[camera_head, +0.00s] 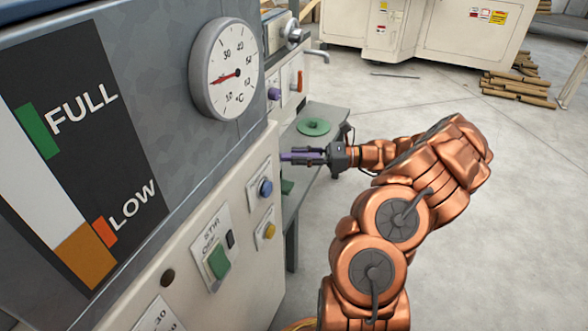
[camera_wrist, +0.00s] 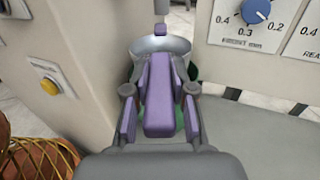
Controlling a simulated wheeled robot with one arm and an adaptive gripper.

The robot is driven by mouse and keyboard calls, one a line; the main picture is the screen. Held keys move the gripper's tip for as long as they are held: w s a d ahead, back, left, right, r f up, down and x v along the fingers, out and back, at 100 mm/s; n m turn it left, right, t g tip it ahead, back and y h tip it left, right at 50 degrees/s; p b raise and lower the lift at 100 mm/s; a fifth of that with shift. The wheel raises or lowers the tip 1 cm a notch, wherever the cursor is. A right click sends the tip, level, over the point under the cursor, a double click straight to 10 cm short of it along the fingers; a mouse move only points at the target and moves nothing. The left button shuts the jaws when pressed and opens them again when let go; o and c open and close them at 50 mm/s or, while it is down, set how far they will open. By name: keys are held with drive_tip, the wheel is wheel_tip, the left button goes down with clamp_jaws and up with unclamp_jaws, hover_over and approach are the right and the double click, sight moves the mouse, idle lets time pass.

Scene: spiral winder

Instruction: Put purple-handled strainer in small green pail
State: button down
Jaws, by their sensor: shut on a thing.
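My gripper (camera_head: 305,156) is shut on the purple handle of the strainer and holds it out beside the machine front. In the wrist view the purple handle (camera_wrist: 160,118) lies between the two fingers of my gripper (camera_wrist: 160,92). The strainer's grey metal bowl (camera_wrist: 160,45) is beyond the fingertips. A green edge (camera_wrist: 192,72) shows behind and below the bowl; it may be the small green pail, mostly hidden. In the head view a dark green piece (camera_head: 287,187) shows below the gripper at the shelf's side; I cannot tell whether it is the pail.
A round green disc-like thing (camera_head: 314,127) lies on the grey shelf (camera_head: 330,118). The machine panel has a blue knob (camera_head: 265,188) and a yellow button (camera_head: 269,231) close to my gripper. A golden wire basket (camera_wrist: 38,160) shows at lower left in the wrist view. Open floor lies to the right.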

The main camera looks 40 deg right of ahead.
drive_tip(key=shift+x, duration=0.85)
drive_tip(key=f, duration=0.1)
drive_tip(key=f+b, duration=0.2)
drive_tip(key=shift+w+f, duration=0.25)
drive_tip(key=shift+f, duration=0.05)
drive_tip(key=shift+f, duration=0.6)
drive_tip(key=c, duration=1)
unclamp_jaws()
drive_tip(key=shift+r, duration=0.15)
